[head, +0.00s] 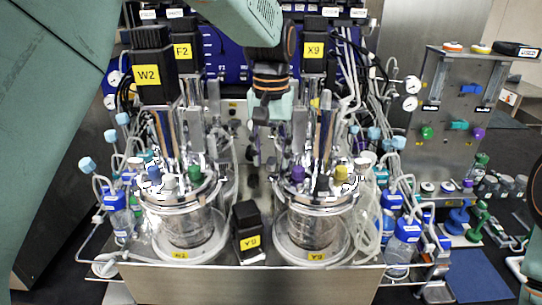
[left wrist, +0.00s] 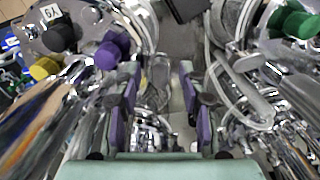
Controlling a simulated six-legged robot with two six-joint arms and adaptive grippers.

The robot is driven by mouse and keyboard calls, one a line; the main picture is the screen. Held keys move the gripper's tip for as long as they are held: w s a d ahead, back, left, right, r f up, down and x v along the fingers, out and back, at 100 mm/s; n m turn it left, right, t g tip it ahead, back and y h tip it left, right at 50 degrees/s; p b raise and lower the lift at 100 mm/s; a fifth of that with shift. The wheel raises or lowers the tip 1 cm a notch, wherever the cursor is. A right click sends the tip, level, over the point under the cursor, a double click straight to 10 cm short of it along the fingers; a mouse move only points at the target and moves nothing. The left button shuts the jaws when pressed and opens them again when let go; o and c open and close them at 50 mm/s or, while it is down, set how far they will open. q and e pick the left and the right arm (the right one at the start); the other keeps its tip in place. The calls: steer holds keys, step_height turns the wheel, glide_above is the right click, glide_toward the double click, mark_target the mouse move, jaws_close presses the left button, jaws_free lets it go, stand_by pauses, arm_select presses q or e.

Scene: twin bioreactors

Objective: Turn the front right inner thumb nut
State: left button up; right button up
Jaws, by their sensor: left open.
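The right glass vessel (head: 312,225) has a shiny metal lid with purple (head: 297,173), black (head: 320,184) and yellow (head: 342,172) caps. I cannot pick out the front right inner thumb nut; small metal parts on the rim blur together. My left gripper (head: 264,155) reaches down from the top between the two vessels. In the left wrist view my left gripper (left wrist: 158,108) is open, its purple-padded fingers apart, with shiny metal fittings below and between them. The purple cap (left wrist: 112,48) lies just beside one finger. My right gripper does not show.
The left vessel (head: 190,228) stands close by with blue, white and green caps. Tall motors, one labelled X9 (head: 313,52), and hoses crowd the back. Bottles (head: 402,240) stand at right.

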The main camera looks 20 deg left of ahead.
mark_target(271, 163)
arm_select(q)
step_height(271, 163, up, 11)
steer(key=shift+r, duration=0.15)
steer(key=shift+s, duration=0.15)
stand_by(0.5)
